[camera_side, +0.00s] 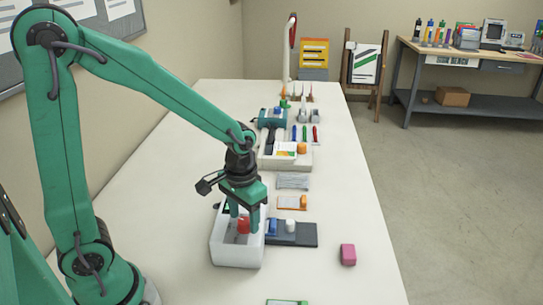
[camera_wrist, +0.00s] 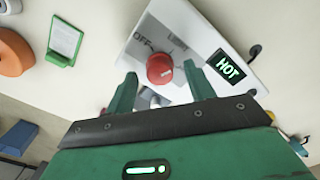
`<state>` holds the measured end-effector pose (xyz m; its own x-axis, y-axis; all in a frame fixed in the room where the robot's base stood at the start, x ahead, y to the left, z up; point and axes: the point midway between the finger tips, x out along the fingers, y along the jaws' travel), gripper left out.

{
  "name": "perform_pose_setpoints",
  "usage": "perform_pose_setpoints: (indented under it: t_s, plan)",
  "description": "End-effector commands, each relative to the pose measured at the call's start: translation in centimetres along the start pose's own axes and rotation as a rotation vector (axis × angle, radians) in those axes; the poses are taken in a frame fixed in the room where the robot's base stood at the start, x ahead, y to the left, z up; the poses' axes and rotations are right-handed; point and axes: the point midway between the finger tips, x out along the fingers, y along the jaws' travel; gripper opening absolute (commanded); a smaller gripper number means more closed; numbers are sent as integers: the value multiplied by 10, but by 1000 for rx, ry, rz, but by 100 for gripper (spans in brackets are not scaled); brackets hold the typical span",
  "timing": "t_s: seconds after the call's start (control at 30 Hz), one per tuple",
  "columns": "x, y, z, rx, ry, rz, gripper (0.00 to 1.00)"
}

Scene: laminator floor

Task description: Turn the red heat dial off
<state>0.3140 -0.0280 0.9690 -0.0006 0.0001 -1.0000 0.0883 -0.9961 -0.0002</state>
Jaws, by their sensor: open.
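The red heat dial (camera_wrist: 160,68) sits on the white panel (camera_wrist: 205,28) of the laminator; it also shows in the side view (camera_side: 243,226). An "OFF" label is printed near the dial, and a second label is too blurred to read. A black display (camera_wrist: 228,67) reads "HOT" in green. My gripper (camera_wrist: 162,80) is open, with one green finger on each side of the dial. In the side view my gripper (camera_side: 245,226) reaches down over the white housing (camera_side: 237,254). I cannot tell whether the fingers touch the dial or where its pointer stands.
A dark grey plate (camera_side: 305,236) with a blue and a white piece lies just right of the housing. A pink block (camera_side: 348,255) is near the table's right edge. Behind stand an orange-edged card (camera_side: 288,203) and a white tray (camera_side: 268,163). The table's left side is clear.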

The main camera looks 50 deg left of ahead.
Motion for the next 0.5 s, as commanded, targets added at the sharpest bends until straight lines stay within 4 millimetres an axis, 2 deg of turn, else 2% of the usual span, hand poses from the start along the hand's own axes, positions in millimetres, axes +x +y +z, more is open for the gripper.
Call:
perform_pose_setpoints:
  t_s: [0.37, 0.5]
  plan:
    - [5, 0, 0, 0, 1, 0, 54]
    - [5, 0, 0, 0, 1, 0, 26]
